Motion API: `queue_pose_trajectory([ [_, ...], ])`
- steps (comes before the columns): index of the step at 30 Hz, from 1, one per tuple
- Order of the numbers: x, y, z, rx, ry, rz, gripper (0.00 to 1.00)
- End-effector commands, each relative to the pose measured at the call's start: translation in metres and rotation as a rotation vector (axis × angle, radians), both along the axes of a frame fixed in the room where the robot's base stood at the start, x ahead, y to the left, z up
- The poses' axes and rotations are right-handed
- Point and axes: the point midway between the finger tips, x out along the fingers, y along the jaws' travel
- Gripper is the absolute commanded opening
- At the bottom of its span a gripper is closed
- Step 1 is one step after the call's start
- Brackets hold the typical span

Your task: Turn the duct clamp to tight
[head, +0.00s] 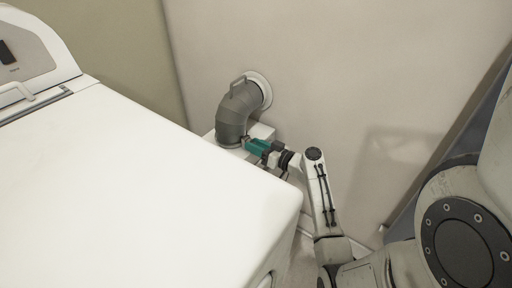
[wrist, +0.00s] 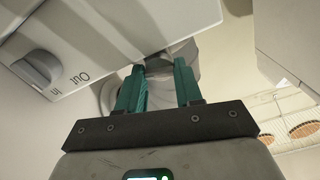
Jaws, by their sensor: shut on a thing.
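A grey elbow duct (head: 240,105) runs from a round white wall flange down to a white box behind the washer. The duct clamp (head: 229,144) is at the duct's lower end, low and partly hidden by the washer edge. My gripper (head: 248,145) reaches in from the right with its teal fingers against the clamp's side. In the wrist view my gripper (wrist: 160,72) has its two fingers on either side of a small grey clamp part (wrist: 158,64), and is shut on it. I cannot make out the clamp's exact turn angle.
The large white washer (head: 120,190) fills the left, close to my gripper. A wall (head: 340,70) stands behind. The wrist view shows a white box with a grey knob (wrist: 38,68) marked In and Out, and a rack (wrist: 290,122) at right.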

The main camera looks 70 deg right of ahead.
Motion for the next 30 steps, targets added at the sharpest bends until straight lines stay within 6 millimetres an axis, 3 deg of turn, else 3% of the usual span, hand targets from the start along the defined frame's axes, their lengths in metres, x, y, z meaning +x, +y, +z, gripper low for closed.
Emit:
queue_pose_trajectory([
  [13,-0.0006,-0.0003,-0.0003,0.062,-0.014,-0.001,0.05],
  [14,-0.0007,-0.0003,-0.0003,0.062,-0.014,-0.001,0.37],
  [15,-0.0006,-0.0003,-0.0003,0.062,-0.014,-0.001,0.41],
  [21,-0.0005,-0.0002,-0.0003,0.061,-0.013,-0.001,0.60],
  [30,-0.0029,0.0003,-0.0001,0.060,-0.014,-0.001,0.60],
])
